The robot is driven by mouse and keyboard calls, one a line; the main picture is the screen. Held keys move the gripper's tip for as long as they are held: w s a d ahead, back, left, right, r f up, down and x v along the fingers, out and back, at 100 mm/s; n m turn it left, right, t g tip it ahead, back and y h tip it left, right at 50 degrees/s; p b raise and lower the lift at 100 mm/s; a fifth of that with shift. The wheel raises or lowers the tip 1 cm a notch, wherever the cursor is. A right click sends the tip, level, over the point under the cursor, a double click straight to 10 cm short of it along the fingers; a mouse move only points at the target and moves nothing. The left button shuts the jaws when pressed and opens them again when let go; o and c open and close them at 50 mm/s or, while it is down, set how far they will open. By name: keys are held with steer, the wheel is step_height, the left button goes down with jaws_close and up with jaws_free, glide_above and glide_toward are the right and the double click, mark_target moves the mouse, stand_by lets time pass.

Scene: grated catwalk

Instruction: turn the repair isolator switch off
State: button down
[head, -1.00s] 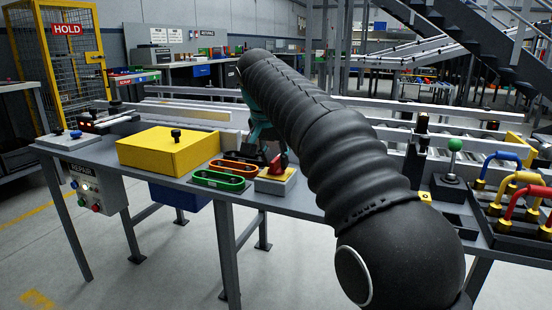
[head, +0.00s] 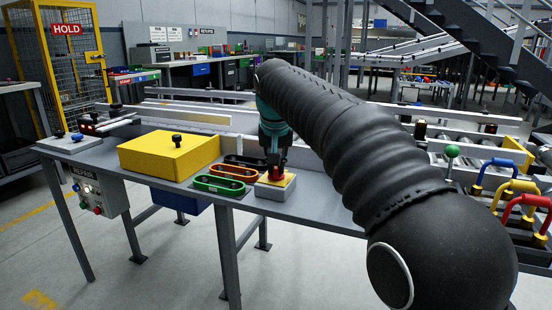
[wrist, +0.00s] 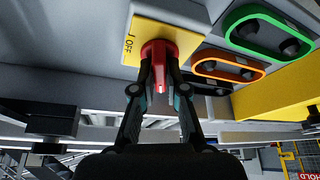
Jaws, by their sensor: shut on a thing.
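The isolator switch is a red knob (head: 276,175) on a yellow plate (head: 288,181) atop a grey box (head: 275,191), near the front edge of the bench. In the wrist view the red knob (wrist: 160,60) sits between my fingertips, and the yellow plate (wrist: 132,58) carries the word OFF beside it. My gripper (wrist: 159,72) is shut on the knob, one finger on each side. It also shows in the head view (head: 275,158), reaching down onto the knob from above. The fingers hide part of the knob, and I cannot read its exact setting.
Green (head: 220,184), orange (head: 233,173) and black oval-framed holders lie just left of the switch. A yellow box (head: 168,153) with a black knob stands farther left. A green-ball lever (head: 452,151) and coloured padlock-like loops (head: 495,172) are at right. A control box marked REPAIR (head: 98,192) hangs at left.

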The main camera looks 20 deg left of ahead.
steer(key=n+p, duration=0.1)
steer(key=n, duration=0.1)
steer(key=n+y+p, duration=0.1)
steer(key=shift+w+d+r+n+g+p, duration=0.1)
steer(key=shift+d+r+n+g+p, duration=0.05)
steer(key=shift+r+n+g+p, duration=0.2)
steer(key=n+g+y+p, duration=0.1)
steer(key=n+p, duration=0.1)
steer(key=n, duration=0.1)
steer(key=shift+f+n, duration=0.15)
steer(key=shift+n, duration=0.2)
steer(key=n+g+p, duration=0.1)
steer(key=n, duration=0.1)
steer(key=shift+w+n+y, duration=0.1)
steer(key=shift+n+y, duration=0.2)
steer(key=shift+y, duration=0.1)
steer(key=shift+f+n+g+p, duration=0.1)
steer(key=shift+n+g+p, duration=0.4)
steer(key=shift+n, duration=1.5)
steer(key=c, duration=1.2)
jaws_free()
